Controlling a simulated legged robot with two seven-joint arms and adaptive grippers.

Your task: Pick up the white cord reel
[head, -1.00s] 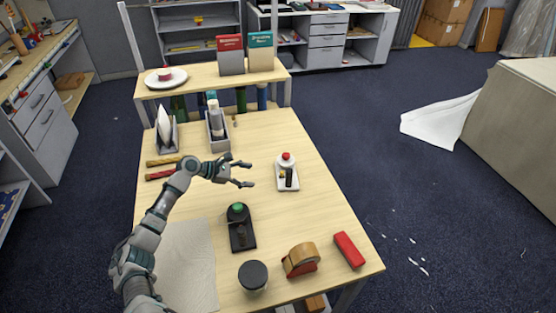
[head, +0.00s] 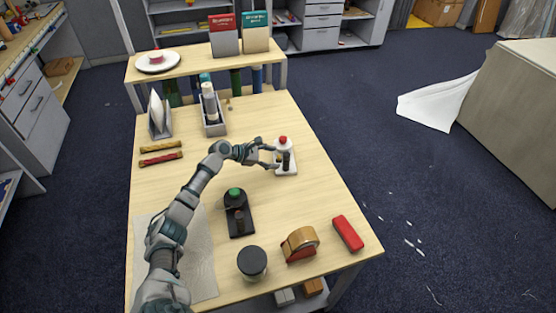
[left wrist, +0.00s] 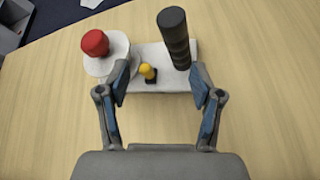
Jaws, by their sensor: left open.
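The white cord reel (head: 291,170) lies on the wooden table, with a red knob, a black upright handle and a white base. In the left wrist view the reel (left wrist: 108,62) is just beyond the fingertips, with a small yellow part between knob and handle. My left gripper (head: 272,156) is open and empty at the reel's left side. In the wrist view its fingers (left wrist: 160,82) are spread, with the tips near the base's closer edge; I cannot tell whether they touch it. My right gripper is not in view.
A black device with a green knob (head: 239,222) stands nearer, below my left arm. A dark-lidded jar (head: 252,264), a tape dispenser (head: 300,245) and a red block (head: 348,233) line the front. A grey holder (head: 214,126) stands behind. Table right of the reel is clear.

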